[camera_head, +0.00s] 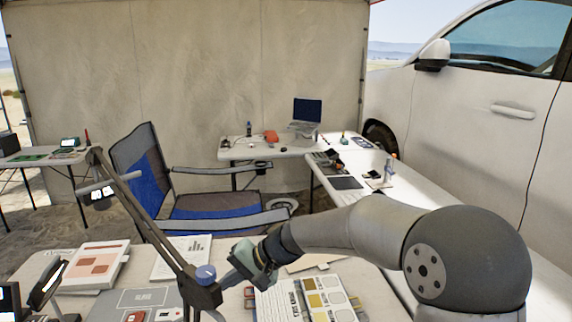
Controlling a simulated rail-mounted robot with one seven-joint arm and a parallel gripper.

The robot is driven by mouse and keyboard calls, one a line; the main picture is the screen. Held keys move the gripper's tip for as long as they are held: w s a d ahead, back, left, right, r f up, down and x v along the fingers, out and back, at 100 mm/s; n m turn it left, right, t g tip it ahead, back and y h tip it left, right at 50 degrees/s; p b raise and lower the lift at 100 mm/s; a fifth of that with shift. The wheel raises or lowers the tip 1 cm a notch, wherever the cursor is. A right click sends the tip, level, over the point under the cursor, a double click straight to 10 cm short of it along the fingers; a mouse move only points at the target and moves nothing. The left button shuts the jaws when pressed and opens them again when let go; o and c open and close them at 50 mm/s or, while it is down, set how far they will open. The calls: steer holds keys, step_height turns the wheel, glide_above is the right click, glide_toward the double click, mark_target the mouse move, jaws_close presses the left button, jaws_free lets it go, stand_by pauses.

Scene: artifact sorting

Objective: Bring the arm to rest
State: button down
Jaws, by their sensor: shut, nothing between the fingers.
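My gripper (247,263) is in the middle of the lower part of the view, above the near table (40,265). It is grey-green, shut and empty. My arm reaches to it from the lower right. The gripper is close beside the blue-topped joint of a desk lamp (205,273); I cannot tell whether they touch. Its fingertips are small and partly hidden.
The near table holds a white keyboard (282,302), a sample chart (327,298), papers (182,257) and a red-and-white box (93,265). A blue folding chair (205,205) stands behind it. A laptop (306,112) sits on the back table. A white car (480,130) is at right.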

steer(key=s+d+f+h, duration=0.1)
steer(key=s+d+h, duration=0.2)
steer(key=s+d, duration=0.5)
steer(key=s+d+f+h, duration=0.2)
steer(key=s+d+h, duration=0.1)
steer(key=s+d, duration=0.6)
steer(key=s+d+f+n+h, duration=0.1)
steer(key=s+d+h, duration=0.3)
steer(key=s+d, duration=0.4)
steer(key=d, duration=0.2)
steer(key=shift+s+d+f, duration=0.3)
steer(key=shift+s+f, duration=0.05)
steer(key=shift+f, duration=0.05)
